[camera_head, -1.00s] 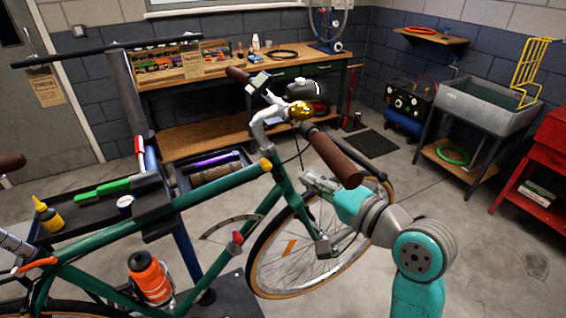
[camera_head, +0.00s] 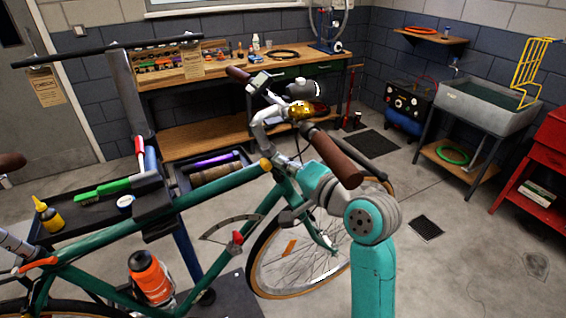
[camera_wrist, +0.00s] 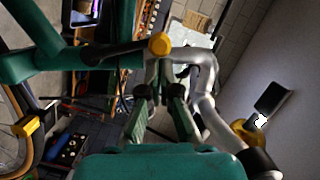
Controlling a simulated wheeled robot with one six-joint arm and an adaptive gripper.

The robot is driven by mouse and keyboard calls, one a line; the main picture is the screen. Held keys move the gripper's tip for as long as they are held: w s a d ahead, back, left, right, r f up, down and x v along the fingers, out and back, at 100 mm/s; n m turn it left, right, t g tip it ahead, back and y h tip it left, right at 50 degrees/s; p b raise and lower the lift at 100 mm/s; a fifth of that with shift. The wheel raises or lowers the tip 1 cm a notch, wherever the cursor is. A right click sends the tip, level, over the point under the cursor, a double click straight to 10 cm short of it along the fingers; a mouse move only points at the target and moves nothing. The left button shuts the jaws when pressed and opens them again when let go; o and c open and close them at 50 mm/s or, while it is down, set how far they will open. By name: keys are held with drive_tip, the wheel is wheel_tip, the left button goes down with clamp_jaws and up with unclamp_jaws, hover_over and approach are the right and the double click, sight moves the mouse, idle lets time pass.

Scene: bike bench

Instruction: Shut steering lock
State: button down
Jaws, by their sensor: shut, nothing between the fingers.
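A green bicycle frame (camera_head: 222,185) stands in front of me. A yellow knob (camera_head: 265,164) sits at the front of its top tube, by the head tube; it also shows in the wrist view (camera_wrist: 160,44). A curved grey plate (camera_head: 214,231) with a red lever (camera_head: 237,238) sits lower, at the down tube. I cannot tell which of these parts belongs to the steering lock. My gripper (camera_head: 284,160) is at the head tube below the handlebar stem, right of the yellow knob. In the wrist view my fingers (camera_wrist: 160,72) are shut and empty, close below the silver stem (camera_wrist: 190,57); contact is unclear.
A black tool tray (camera_head: 85,222) is left, a wooden workbench (camera_head: 225,72) behind.

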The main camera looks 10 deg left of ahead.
drive_tip(key=shift+s+a+n, duration=0.15)
drive_tip(key=shift+a+n, duration=0.05)
drive_tip(key=shift+n, duration=0.1)
drive_tip(key=shift+s+a+f, duration=0.1)
drive_tip(key=shift+a, duration=0.05)
drive_tip(key=shift+s+a+f+n+h, duration=0.2)
drive_tip(key=shift+s+a+n+h, duration=0.25)
drive_tip(key=shift+n, duration=0.45)
drive_tip(key=a+f+n, duration=0.1)
drive_tip(key=s+n+h, duration=0.1)
drive_tip(key=n, duration=0.1)
drive_tip(key=a+f+n, duration=0.1)
drive_tip(key=shift+s+a+f+n+h, duration=0.3)
drive_tip(key=shift+a+h, duration=0.05)
